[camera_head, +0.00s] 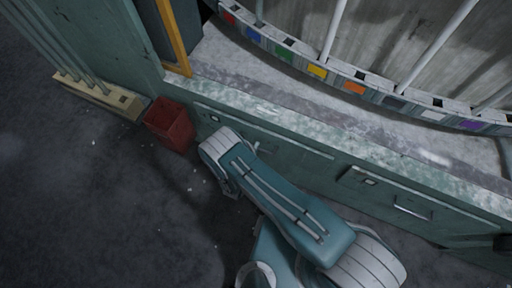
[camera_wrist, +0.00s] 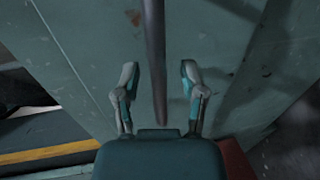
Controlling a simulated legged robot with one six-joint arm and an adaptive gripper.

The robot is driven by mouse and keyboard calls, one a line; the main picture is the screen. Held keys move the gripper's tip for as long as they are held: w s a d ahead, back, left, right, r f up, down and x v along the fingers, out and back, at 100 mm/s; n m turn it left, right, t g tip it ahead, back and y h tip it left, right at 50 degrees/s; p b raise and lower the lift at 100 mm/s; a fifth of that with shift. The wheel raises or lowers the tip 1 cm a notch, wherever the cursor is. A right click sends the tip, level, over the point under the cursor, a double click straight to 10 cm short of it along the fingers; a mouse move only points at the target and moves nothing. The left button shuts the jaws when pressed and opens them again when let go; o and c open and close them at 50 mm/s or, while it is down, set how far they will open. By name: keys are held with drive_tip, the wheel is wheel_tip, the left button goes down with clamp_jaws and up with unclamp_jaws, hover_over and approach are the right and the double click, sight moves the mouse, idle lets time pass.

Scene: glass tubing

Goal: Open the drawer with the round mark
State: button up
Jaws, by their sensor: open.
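The green bench front holds drawers. In the head view one drawer front (camera_head: 290,147) is partly behind my arm, with a small pale plate (camera_head: 215,118) at its left. Another drawer front (camera_head: 385,200), at right, has a small plate (camera_head: 370,182) and a metal handle (camera_head: 413,208). I cannot make out a round mark on either. Both drawers look shut. In the wrist view my gripper (camera_wrist: 159,70) is open, its fingers on either side of a dark rod (camera_wrist: 154,50). Contact is not visible. A green panel (camera_wrist: 90,40) lies beyond. My arm hides the fingers in the head view.
A red bin (camera_head: 170,124) stands on the floor left of my arm, close to the bench; its edge shows in the wrist view (camera_wrist: 236,160). A yellow frame (camera_head: 173,38) and a long pale box (camera_head: 100,97) are at left. The dark floor at lower left is clear.

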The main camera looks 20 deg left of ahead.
drive_tip(key=shift+w+f, duration=0.1)
drive_tip(key=shift+w, duration=0.2)
clamp_jaws()
drive_tip(key=shift+d, duration=0.1)
drive_tip(key=shift+s, duration=0.1)
